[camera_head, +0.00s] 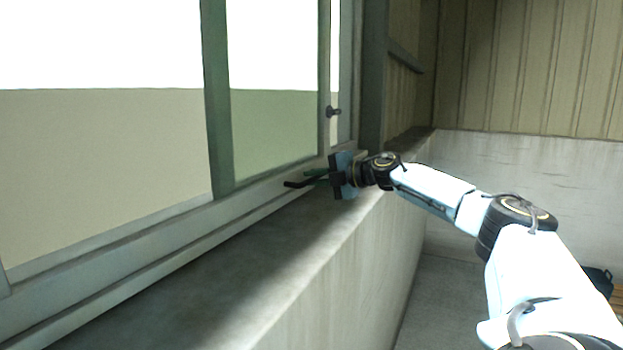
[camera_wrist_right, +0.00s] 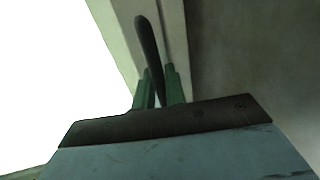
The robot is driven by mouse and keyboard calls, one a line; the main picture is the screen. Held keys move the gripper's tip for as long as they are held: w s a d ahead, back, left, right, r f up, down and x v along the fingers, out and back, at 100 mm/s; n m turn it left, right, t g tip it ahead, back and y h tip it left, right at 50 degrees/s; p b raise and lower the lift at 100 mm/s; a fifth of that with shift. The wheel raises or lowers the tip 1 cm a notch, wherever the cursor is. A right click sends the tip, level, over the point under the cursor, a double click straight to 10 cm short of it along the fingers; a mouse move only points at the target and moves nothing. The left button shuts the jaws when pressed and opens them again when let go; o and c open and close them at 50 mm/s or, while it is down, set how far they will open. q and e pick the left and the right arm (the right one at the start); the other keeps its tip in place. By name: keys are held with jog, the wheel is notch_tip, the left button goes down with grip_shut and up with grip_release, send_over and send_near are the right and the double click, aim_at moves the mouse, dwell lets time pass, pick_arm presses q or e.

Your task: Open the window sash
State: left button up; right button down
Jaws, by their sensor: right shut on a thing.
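The window sash (camera_head: 323,70) has a grey-green frame and stands upright in the wall at the left of the head view. A dark lever handle (camera_head: 295,184) shows low near the sash's right end; in the right wrist view the handle (camera_wrist_right: 150,45) rises between the two green fingers. My right gripper (camera_head: 316,178) is shut on the handle, its fingers pointing left towards the window; it also shows in the right wrist view (camera_wrist_right: 159,90). The handle's base is hidden by the fingers. A small dark knob (camera_head: 333,112) sits higher on the frame. My left gripper is not in view.
A concrete sill (camera_head: 225,270) runs below the window, under my right gripper, and its upper face looks bare. A wooden panelled wall (camera_head: 530,70) above a pale lower wall (camera_head: 520,160) closes the far end. A dark object (camera_head: 598,279) stands at the right edge.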

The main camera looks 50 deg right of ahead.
jog(key=shift+r, duration=0.15)
jog(key=c, duration=1.5)
grip_release()
jog(key=shift+c, duration=0.2)
jog(key=shift+s+d+b, duration=0.15)
jog(key=shift+s+b, duration=0.3)
jog(key=shift+s, duration=0.15)
jog(key=b+v, duration=0.6)
jog(key=v, duration=0.6)
jog(key=shift+s, duration=0.1)
